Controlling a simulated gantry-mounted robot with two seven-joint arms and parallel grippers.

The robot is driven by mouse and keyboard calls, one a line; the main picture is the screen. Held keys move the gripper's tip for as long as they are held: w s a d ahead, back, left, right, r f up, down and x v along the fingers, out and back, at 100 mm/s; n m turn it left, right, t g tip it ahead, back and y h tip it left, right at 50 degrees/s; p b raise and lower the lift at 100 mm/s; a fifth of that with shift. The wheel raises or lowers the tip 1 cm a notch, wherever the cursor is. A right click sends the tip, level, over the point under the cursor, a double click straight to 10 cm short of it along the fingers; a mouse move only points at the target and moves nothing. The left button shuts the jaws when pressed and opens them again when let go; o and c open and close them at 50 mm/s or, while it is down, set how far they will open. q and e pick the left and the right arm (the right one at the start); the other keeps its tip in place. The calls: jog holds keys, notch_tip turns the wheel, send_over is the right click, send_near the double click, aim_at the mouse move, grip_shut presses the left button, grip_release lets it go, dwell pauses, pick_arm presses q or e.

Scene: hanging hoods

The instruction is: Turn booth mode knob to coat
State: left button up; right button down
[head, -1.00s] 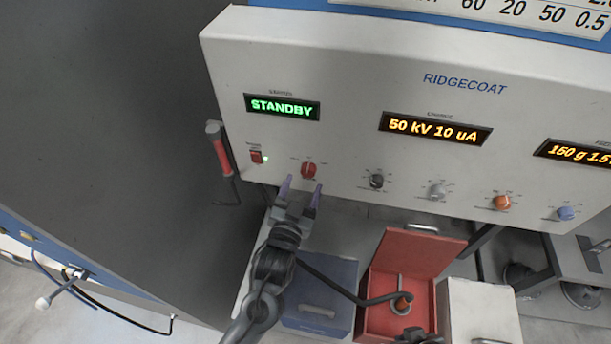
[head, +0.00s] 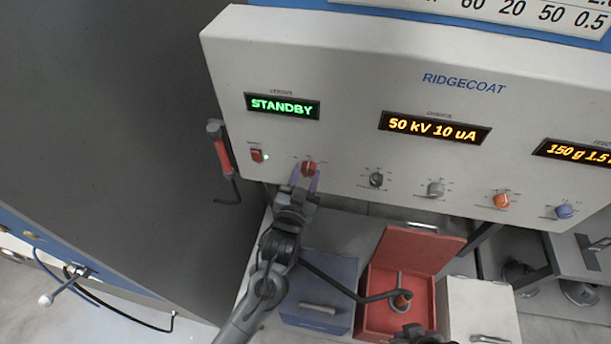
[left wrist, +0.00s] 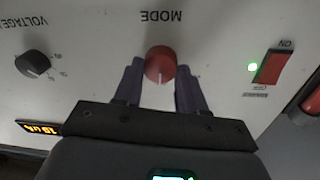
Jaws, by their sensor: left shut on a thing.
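The red mode knob (head: 309,169) sits on the white panel below the green STANDBY display (head: 282,107). In the left wrist view, the red knob (left wrist: 160,65) lies below the label MODE, which appears upside down. My left gripper (head: 305,180) is at the panel with its purple fingers on either side of the knob, shut on it. The fingers (left wrist: 160,84) also flank the knob in the left wrist view. The knob's pointer and position marks are too small to read. A dark shape at the bottom edge of the head view may be part of my right gripper (head: 418,335).
A red switch (head: 257,155) with a green light is left of the knob. Black (head: 376,180), grey (head: 436,188), orange (head: 502,200) and blue (head: 564,211) knobs lie to the right. An open red box (head: 375,322) and a blue box (head: 335,270) stand below.

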pick_arm(q)
jog(key=shift+c, duration=0.5)
jog(key=shift+r+m+p, duration=0.15)
jog(key=shift+m+p, duration=0.45)
jog(key=shift+p, duration=0.15)
jog(key=m+p, duration=0.3)
jog(key=m, duration=0.1)
jog(key=shift+d, duration=0.1)
jog(key=m+p, duration=0.3)
jog(key=m, duration=0.1)
jog(key=shift+d+g, duration=0.1)
jog(key=shift+g, duration=0.2)
jog(key=shift+f+m+p, duration=0.2)
jog(key=shift+m+p, duration=0.65)
jog(key=shift+m, duration=0.25)
jog(key=o, duration=1.1)
jog(key=shift+c, duration=0.2)
